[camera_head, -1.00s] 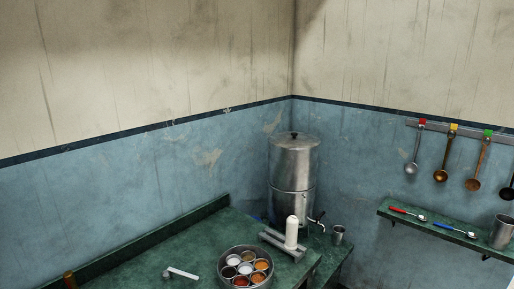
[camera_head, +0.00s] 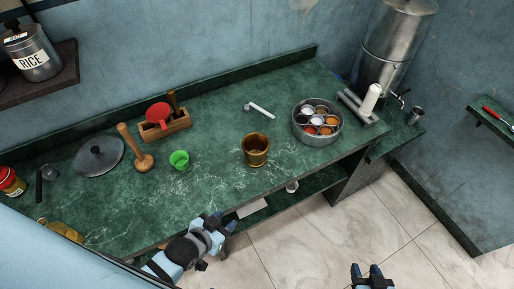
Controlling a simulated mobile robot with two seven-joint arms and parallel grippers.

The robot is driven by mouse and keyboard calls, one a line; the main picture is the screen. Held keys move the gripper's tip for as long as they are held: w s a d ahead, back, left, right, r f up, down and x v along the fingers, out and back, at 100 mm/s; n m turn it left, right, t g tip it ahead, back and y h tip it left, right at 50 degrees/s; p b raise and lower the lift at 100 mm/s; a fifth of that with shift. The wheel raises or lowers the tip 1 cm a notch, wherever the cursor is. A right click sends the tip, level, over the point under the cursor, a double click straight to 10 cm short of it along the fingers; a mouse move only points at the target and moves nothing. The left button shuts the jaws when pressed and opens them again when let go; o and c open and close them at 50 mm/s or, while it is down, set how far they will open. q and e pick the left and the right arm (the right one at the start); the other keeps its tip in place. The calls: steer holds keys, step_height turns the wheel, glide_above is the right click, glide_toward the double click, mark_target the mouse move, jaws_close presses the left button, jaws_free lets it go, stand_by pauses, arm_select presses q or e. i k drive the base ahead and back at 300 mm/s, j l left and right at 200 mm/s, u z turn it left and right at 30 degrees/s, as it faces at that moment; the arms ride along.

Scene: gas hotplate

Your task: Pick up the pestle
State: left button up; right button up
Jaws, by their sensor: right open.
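A wooden tool with an upright handle and a wide round foot (camera_head: 143,161) stands on the green counter at the left. It looks like a pestle or masher; I cannot tell which. A brass mortar-like pot (camera_head: 256,151) stands near the counter's front edge; its inside is dark. My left gripper (camera_head: 226,223) is off the counter's front edge, below the pot and apart from everything; its finger gap is unclear. My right gripper (camera_head: 368,271) is open and empty over the floor at the bottom right.
A green cup (camera_head: 179,159), a wooden box (camera_head: 166,130) with a red tool, and a lid (camera_head: 98,154) surround the wooden tool. A spice tin (camera_head: 317,137) stands to the right. A white-grey handle (camera_head: 260,110) lies behind the pot. The counter's front centre is partly clear.

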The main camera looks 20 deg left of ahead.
mark_target(171, 95)
steer(key=u, duration=1.35)
